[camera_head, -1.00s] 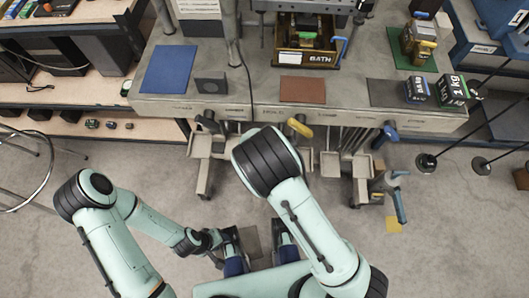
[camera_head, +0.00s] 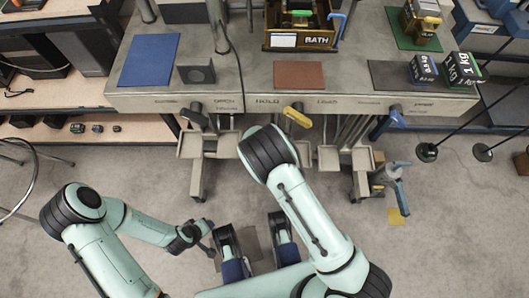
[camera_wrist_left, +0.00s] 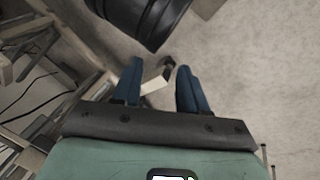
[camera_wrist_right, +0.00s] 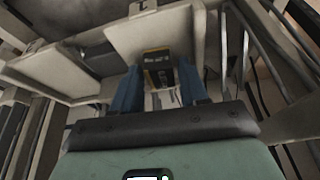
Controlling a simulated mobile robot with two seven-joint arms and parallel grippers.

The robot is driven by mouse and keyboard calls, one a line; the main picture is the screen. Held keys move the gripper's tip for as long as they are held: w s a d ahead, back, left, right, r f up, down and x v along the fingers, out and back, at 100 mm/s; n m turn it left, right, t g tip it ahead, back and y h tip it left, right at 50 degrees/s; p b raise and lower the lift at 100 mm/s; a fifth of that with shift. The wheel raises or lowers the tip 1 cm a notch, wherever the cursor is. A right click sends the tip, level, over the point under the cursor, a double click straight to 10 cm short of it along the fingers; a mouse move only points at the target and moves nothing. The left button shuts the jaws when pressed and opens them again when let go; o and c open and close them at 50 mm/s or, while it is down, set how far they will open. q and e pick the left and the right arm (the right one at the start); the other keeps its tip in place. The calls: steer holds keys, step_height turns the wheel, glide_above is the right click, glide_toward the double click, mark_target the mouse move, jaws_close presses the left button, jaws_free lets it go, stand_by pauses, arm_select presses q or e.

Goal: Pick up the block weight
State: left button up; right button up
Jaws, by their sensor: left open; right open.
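Two dark block weights stand at the right end of the bench in the head view. The larger block (camera_head: 461,68) is marked 1 kg; the smaller block (camera_head: 423,68), beside it, is marked 0.5 kg. The smaller one stands at the edge of a dark mat. My left gripper (camera_wrist_left: 160,85) is open and empty above the floor in its wrist view. My right gripper (camera_wrist_right: 159,90) is open, facing pale trays under the bench. A yellow-and-black item (camera_wrist_right: 158,66) shows beyond its fingers; I cannot tell what it is. Both grippers are well short of the blocks.
The bench (camera_head: 350,108) has levers along its front edge, including a yellow one (camera_head: 297,117). A container marked BATH (camera_head: 301,40), a red-brown mat (camera_head: 299,76) and a blue mat (camera_head: 148,60) are on top. Open floor lies in front.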

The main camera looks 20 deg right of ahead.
jaws_close()
arm_select(q)
steer(key=s+d+r+g+h+p, duration=0.1)
steer(key=s+d+r+p, duration=0.1)
steer(key=s+r+p, duration=0.1)
steer(key=shift+s+d+r+g+p, duration=0.4)
steer(key=shift+s+r, duration=0.25)
steer(key=shift+s, duration=0.6)
arm_select(e)
step_height(320, 180, up, 10)
